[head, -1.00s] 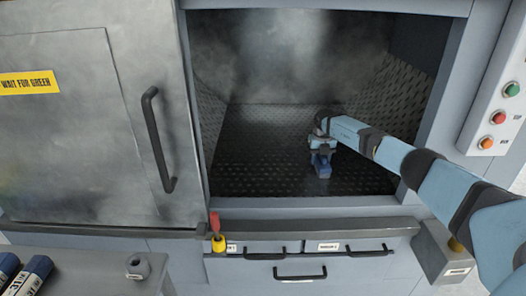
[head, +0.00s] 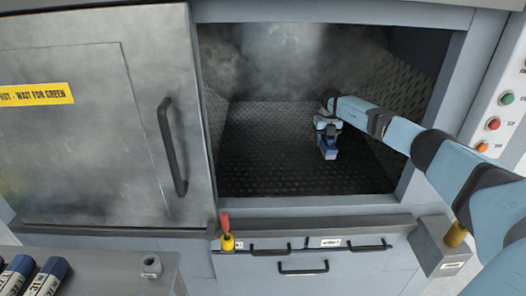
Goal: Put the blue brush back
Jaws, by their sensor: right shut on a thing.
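My right gripper (head: 326,137) reaches from the right through the open washer chamber and points down over its dark patterned floor (head: 265,170). It is shut on a small dark blue block-like thing, which looks like the blue brush (head: 327,152). The brush is seen only in part, and I cannot tell whether it touches the floor. My left gripper is not in view.
The grey sliding door (head: 95,130) with a black handle (head: 172,148) covers the left side. A red-handled tool stands in a yellow holder (head: 228,242) by the sill. Blue-capped tubes (head: 48,277) lie at lower left. Buttons (head: 507,98) are at right. Haze fills the chamber's back.

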